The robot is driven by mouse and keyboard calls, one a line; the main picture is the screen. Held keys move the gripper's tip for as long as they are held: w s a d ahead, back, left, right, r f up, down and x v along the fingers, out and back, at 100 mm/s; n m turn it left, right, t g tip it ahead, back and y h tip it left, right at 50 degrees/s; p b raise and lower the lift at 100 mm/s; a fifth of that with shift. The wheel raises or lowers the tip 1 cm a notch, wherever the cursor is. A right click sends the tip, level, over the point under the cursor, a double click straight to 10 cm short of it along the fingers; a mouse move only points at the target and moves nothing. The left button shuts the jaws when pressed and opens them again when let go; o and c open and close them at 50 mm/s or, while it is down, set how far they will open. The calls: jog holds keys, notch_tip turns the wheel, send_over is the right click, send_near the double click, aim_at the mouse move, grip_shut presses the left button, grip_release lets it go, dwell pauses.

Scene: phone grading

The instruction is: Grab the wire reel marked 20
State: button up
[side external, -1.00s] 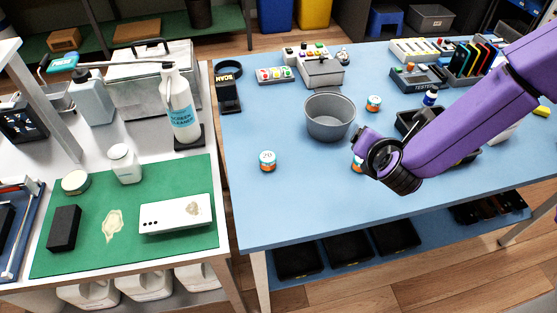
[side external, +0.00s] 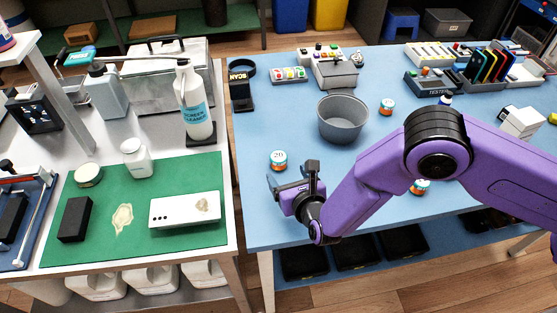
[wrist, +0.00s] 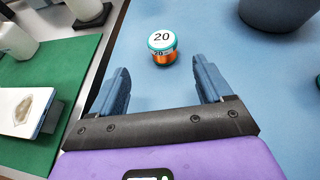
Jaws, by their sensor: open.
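The wire reel marked 20 (side external: 279,160) stands upright on the blue table, with a white top and copper-coloured wire. In the wrist view the reel (wrist: 163,47) shows its label "20" and lies ahead of my fingertips, roughly between their lines. My gripper (side external: 276,182) is low over the table on the near side of the reel. In the wrist view my gripper (wrist: 160,75) has its two fingers apart with nothing between them. The reel is not touched.
A grey bin (side external: 343,120) stands right of the reel. The left bench holds a green mat (side external: 180,241) with a white phone (side external: 185,210). The table around the reel is clear.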

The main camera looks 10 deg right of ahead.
aim_at(277, 156)
jog(key=x, duration=0.6)
jog(key=shift+r+x, duration=0.2)
jog(key=shift+x, duration=2.4)
jog(key=shift+w+d, duration=0.15)
jog(key=shift+d, duration=0.1)
jog(key=c, duration=1.1)
